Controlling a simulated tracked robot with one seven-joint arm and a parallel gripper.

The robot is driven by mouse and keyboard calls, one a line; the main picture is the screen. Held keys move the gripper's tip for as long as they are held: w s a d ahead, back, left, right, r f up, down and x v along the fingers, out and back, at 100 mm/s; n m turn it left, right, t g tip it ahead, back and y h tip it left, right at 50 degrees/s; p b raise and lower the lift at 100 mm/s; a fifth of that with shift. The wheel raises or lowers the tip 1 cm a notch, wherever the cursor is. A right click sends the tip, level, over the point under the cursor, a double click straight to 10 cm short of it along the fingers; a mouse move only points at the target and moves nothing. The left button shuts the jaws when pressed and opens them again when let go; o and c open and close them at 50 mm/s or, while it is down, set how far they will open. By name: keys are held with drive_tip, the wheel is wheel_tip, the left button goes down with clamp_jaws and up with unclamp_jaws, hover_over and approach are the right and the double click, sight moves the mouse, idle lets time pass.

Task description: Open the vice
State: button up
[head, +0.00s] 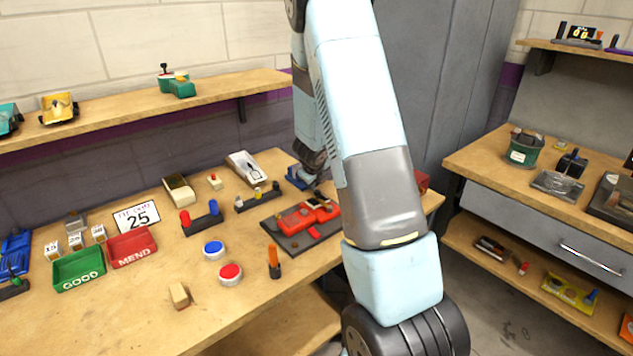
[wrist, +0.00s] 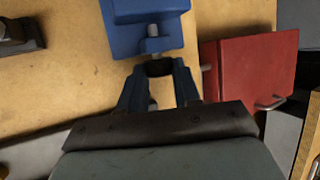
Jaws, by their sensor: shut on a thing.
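The blue vice (wrist: 150,12) stands on the wooden bench at the top of the wrist view, with a grey screw (wrist: 152,45) pointing towards me. In the head view the vice (head: 294,179) is partly hidden behind my arm. My gripper (wrist: 159,68) has its fingers closed around the dark end of the screw, which I take as the vice's handle. The fingers hide most of that handle. I cannot tell how far apart the vice's jaws are.
A red box (wrist: 250,72) with a metal handle stands close to the right of my gripper. A dark block (wrist: 18,36) lies at the left. In the head view, a red tool on a dark board (head: 302,222) and two buttons sit in front of the vice.

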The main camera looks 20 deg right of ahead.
drive_tip(key=shift+a+f+h, duration=0.1)
drive_tip(key=shift+a+h, duration=0.05)
drive_tip(key=shift+h, duration=0.65)
drive_tip(key=o, duration=1.1)
drive_tip(key=shift+c, duration=0.2)
drive_tip(key=shift+s+a, duration=0.1)
drive_tip(key=v, duration=1.3)
drive_tip(key=shift+s, duration=0.35)
